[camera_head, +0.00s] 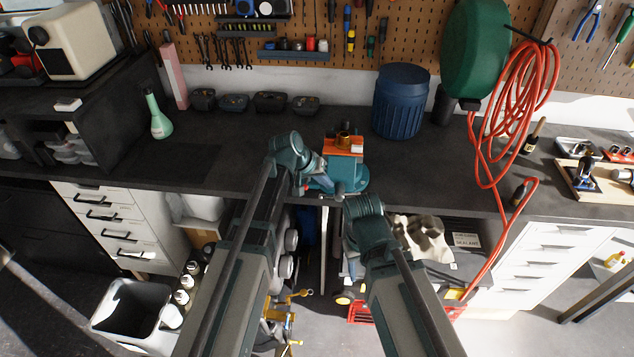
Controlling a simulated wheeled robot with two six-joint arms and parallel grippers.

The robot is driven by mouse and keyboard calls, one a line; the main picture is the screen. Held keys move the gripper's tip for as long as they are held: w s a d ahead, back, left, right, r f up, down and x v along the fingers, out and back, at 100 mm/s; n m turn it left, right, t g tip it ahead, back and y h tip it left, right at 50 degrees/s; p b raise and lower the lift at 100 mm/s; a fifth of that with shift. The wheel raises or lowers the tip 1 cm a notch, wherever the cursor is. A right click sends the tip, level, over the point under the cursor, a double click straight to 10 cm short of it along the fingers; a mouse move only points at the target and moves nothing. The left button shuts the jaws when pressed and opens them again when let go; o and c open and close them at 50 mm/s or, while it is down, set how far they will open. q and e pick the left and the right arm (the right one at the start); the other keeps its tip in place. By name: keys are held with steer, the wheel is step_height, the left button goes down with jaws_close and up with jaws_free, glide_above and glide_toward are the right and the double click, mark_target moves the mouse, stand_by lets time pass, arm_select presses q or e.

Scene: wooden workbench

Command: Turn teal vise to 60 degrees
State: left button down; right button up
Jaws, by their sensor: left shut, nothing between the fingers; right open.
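The teal vise (353,179) stands at the front edge of the dark workbench, near the middle of the head view. An orange piece with a brass-coloured round part (343,146) sits on top of it. My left gripper (322,181) is at the left side of the vise, shut with nothing held; whether it touches the vise is unclear. My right gripper (339,190) is open and empty, just in front of the vise's base and below the left one. My grippers and wrists hide part of the vise's front and left side, and its handle is not clearly visible.
A blue ribbed bin (401,102) stands behind and right of the vise. A green bottle (157,117) and small dark trays (270,102) stand to the left. The bench beside the vise is clear.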

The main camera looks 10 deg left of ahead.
arm_select(q)
steer(key=shift+d, duration=0.3)
